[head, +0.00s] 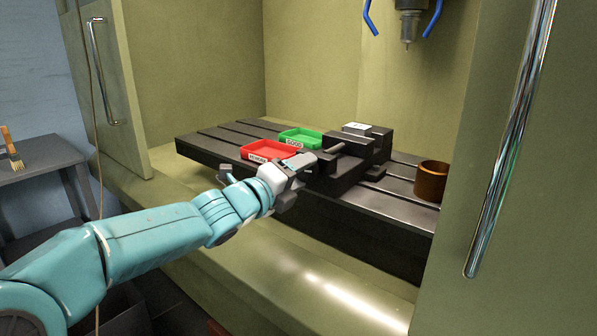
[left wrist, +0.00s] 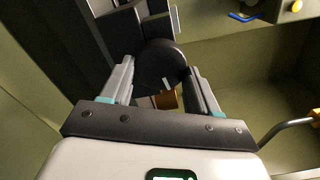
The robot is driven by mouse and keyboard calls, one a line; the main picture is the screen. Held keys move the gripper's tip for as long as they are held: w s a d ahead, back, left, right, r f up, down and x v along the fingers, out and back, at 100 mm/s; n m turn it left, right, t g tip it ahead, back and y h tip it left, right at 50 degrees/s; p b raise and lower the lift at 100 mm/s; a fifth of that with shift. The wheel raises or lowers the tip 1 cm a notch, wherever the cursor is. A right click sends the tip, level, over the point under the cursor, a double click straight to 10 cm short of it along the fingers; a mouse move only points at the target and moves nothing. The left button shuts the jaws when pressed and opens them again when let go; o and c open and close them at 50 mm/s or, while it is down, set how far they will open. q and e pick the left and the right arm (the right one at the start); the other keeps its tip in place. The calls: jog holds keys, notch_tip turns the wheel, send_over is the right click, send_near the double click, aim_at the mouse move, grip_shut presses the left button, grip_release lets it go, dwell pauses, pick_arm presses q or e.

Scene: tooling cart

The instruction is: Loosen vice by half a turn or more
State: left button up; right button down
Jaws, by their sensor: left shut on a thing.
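The dark vice (head: 362,147) stands on the slotted machine table, with a small light block on its top. My left gripper (head: 303,164) is at the near left end of the vice. In the left wrist view, the fingers of my left gripper (left wrist: 160,78) stand on either side of a round black vice knob (left wrist: 160,62) and are shut on it. The gripper hides most of the knob there. My right gripper is not in view.
A red tray (head: 262,147) and a green tray (head: 300,135) sit on the table (head: 215,142) close behind my left gripper. A brown cup (head: 431,181) stands to the right of the vice. A spindle (head: 408,25) hangs above. Open cabinet doors flank the opening.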

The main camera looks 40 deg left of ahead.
pick_arm(q)
jog(key=shift+a+m+p, duration=0.2)
jog(key=shift+m+p, duration=4.55)
jog(key=shift+p, duration=0.9)
jog(key=shift+a+m+p, duration=0.15)
jog(key=shift+m+p, duration=4.6)
jog(key=shift+p, duration=0.9)
jog(key=shift+f, duration=0.1)
